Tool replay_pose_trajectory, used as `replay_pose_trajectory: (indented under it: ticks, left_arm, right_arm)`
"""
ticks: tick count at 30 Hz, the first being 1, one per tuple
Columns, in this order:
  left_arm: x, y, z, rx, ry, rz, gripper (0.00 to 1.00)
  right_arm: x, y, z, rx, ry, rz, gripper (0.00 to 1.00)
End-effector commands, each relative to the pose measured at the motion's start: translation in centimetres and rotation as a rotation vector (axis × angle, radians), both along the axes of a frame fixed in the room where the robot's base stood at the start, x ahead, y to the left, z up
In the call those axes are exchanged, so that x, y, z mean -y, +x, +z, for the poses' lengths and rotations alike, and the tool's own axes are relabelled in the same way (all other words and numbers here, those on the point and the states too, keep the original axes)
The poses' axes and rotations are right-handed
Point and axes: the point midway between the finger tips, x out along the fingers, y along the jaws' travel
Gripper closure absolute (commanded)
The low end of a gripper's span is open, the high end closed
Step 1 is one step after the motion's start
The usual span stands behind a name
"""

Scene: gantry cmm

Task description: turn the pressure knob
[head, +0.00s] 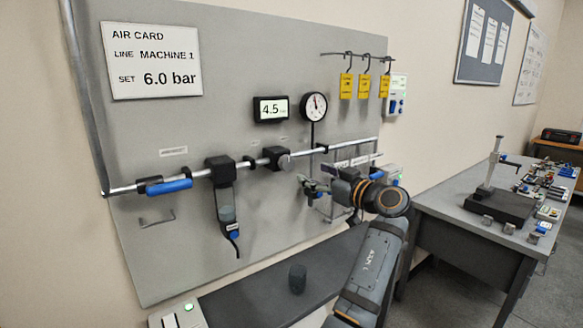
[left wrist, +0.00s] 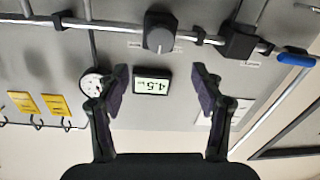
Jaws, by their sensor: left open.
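The pressure knob (head: 284,161) is a grey round knob on a black regulator body on the silver pipe. In the left wrist view the knob (left wrist: 160,39) faces the camera, above and between the fingertips, with clear space around it. The display (head: 271,109) reads 4.5, and a round gauge (head: 314,107) is to its right. The air card (head: 152,61) says SET 6.0 bar. My left gripper (head: 317,181) is open and empty, to the right of the knob and apart from it; its fingers (left wrist: 162,82) are spread wide. My right gripper is not in view.
A filter bowl (head: 226,208) hangs left of the knob, with a blue-handled valve (head: 168,185) beyond. Yellow tags (head: 364,86) hang upper right. A grey table (head: 450,208) with instruments is at right.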

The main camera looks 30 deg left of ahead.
Motion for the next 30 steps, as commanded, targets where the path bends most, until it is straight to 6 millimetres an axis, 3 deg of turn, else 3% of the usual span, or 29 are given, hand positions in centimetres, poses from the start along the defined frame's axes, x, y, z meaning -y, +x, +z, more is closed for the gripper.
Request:
replay_pose_trajectory:
  ticks: [5, 18, 30]
  left_arm:
    - [-1.0, 0.3, 0.2, -0.003, 0.004, 0.003, 0.33]
    - [-8.9, 3.0, 0.3, -0.006, 0.002, 0.002, 0.33]
    - [-10.0, 3.4, -0.2, -0.004, -0.001, 0.001, 0.33]
  right_arm:
    - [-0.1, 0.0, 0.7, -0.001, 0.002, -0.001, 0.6]
    - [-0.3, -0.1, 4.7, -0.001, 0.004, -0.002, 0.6]
    - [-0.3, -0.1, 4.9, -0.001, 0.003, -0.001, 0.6]
